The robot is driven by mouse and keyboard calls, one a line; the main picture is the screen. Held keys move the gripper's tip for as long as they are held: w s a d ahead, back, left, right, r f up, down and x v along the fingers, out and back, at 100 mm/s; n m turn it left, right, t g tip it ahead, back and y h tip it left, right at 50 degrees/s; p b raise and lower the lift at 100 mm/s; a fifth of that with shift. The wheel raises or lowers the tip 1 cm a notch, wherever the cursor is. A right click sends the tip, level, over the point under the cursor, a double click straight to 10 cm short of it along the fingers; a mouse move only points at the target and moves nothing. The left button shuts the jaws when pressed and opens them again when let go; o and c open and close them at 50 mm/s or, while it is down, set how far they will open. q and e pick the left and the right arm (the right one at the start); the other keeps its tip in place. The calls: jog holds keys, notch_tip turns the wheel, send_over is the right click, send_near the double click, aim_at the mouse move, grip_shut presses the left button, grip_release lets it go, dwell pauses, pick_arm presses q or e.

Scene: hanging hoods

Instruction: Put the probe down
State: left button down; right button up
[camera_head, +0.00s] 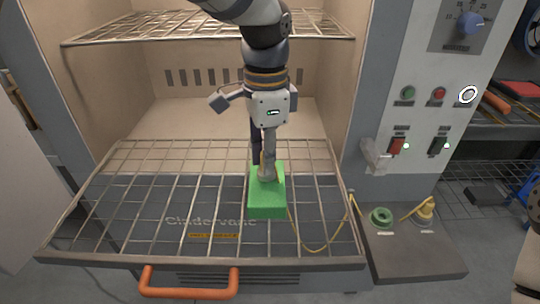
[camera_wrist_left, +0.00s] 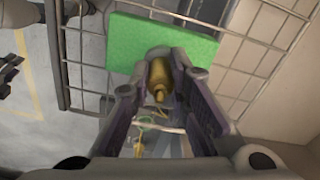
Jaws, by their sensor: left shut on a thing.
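The brass-coloured probe (camera_wrist_left: 160,78) sits between the fingers of my left gripper (camera_head: 266,172), which is shut on it. In the head view the fingers mostly hide the probe. The fingers point down at a green block (camera_head: 267,203) on the pulled-out wire rack (camera_head: 130,209). I cannot tell whether the probe touches the block or goes into it. The block also shows behind the probe in the left wrist view (camera_wrist_left: 130,42). A yellow cable (camera_head: 318,250) loops from beside the block toward the right-hand ledge. My right gripper does not show.
The open oven chamber (camera_head: 200,119) has an upper wire rack (camera_head: 125,29). At the right, a control panel (camera_head: 415,125) stands above a grey ledge (camera_head: 411,255) with a green ring (camera_head: 381,217) and a yellow plug (camera_head: 426,208). An orange handle (camera_head: 189,292) lies below the rack. Much of the rack is bare.

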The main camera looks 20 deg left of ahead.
pick_arm(q)
jog(key=shift+f, duration=0.55)
jog(key=shift+f, duration=0.1)
jog(key=c, duration=1.5)
grip_release()
notch_tip(320, 180, up, 12)
jog(key=shift+d+r, duration=0.1)
